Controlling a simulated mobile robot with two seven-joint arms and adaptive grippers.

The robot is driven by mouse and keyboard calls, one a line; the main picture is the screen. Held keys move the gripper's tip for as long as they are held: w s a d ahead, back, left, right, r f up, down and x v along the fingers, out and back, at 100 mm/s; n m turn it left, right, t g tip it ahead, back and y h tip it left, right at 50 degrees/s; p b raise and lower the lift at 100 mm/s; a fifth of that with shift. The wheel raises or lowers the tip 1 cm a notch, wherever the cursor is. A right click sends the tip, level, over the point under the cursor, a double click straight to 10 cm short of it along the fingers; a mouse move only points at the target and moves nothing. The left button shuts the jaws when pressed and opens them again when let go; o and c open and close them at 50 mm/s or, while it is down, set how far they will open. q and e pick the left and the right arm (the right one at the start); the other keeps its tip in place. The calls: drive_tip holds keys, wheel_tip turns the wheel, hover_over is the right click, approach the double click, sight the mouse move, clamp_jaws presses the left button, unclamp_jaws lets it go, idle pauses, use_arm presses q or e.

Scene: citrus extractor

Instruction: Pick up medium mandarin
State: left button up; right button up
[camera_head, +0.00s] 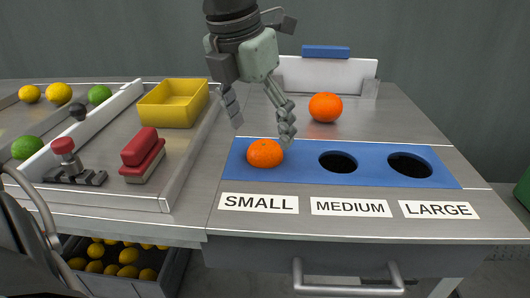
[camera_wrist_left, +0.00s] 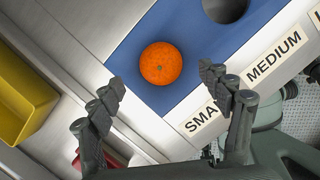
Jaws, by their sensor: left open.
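One orange mandarin (camera_head: 265,153) sits at the SMALL place of the blue strip (camera_head: 300,168); it also shows in the left wrist view (camera_wrist_left: 161,63). It covers the hole there. A second mandarin (camera_head: 325,107) rests farther back on the grey table and looks somewhat larger. No label tells which one is medium. My left gripper (camera_head: 260,125) is open and empty, pointing down above and just behind the front mandarin. In the wrist view its fingers (camera_wrist_left: 163,85) are spread, with the front mandarin between and beyond them. My right gripper is out of view.
The MEDIUM hole (camera_head: 338,162) and LARGE hole (camera_head: 409,165) are empty. A white box with a blue top (camera_head: 326,52) stands behind. Lemons fill a lower drawer (camera_head: 128,257).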

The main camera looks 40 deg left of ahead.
sight(264, 144)
use_arm(q)
drive_tip(key=x, duration=0.3)
drive_tip(key=shift+f, duration=0.3)
drive_tip(key=shift+w+f, duration=0.1)
drive_tip(key=shift+f, duration=0.05)
drive_tip(key=c, duration=1.4)
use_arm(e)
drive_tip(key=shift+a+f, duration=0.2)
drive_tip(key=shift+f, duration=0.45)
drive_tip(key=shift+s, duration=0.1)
